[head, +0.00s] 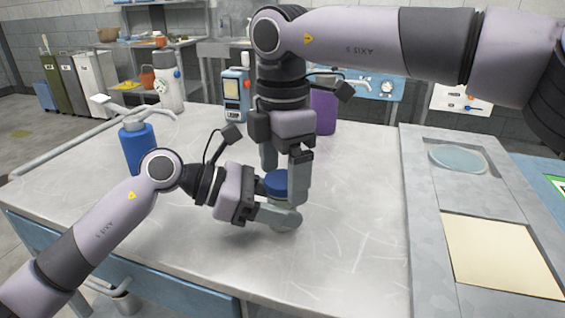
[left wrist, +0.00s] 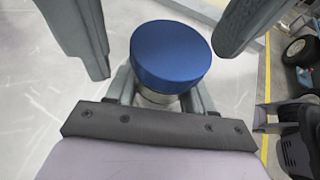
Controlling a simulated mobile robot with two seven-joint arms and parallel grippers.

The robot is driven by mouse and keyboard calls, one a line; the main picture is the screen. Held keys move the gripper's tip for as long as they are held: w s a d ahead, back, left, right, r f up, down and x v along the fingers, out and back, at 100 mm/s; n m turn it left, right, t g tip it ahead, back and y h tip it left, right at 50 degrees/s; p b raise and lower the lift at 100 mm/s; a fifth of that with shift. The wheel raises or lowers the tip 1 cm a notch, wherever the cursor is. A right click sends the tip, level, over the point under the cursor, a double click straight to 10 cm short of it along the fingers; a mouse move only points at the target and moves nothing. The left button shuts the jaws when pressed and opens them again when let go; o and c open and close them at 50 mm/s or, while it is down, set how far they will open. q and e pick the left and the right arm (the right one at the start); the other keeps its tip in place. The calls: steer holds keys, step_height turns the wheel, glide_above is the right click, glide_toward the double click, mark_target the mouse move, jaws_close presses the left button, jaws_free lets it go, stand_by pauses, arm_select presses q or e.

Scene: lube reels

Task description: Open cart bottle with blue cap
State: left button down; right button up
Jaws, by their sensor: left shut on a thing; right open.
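The bottle's blue cap (head: 277,184) shows over the cart top (head: 345,235). It also shows large in the left wrist view (left wrist: 170,55). The bottle (left wrist: 158,97) shows only as a pale strip under the cap; its body is mostly hidden by my grippers. My left gripper (head: 280,214) is low over the cart and shut around the bottle below the cap. My right gripper (head: 282,186) points down from above. Its fingers are open, one on each side of the cap, with gaps showing in the left wrist view. I cannot tell whether the cap is loose.
A blue bottle with a pale top (head: 138,147) stands at the left. A purple container (head: 323,110) and a blue-and-white device (head: 237,92) are at the back. A grey panel with a round dish (head: 458,158) and a cream plate (head: 500,252) lies right. The front right top is clear.

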steer(key=c, duration=1.2)
steer(key=shift+n, duration=1.7)
steer(key=o, duration=1.2)
step_height(320, 180, up, 4)
steer(key=shift+r, duration=0.25)
step_height(320, 180, up, 3)
steer(key=m, duration=0.3)
steer(key=shift+r, duration=0.1)
steer(key=shift+f, duration=3.9)
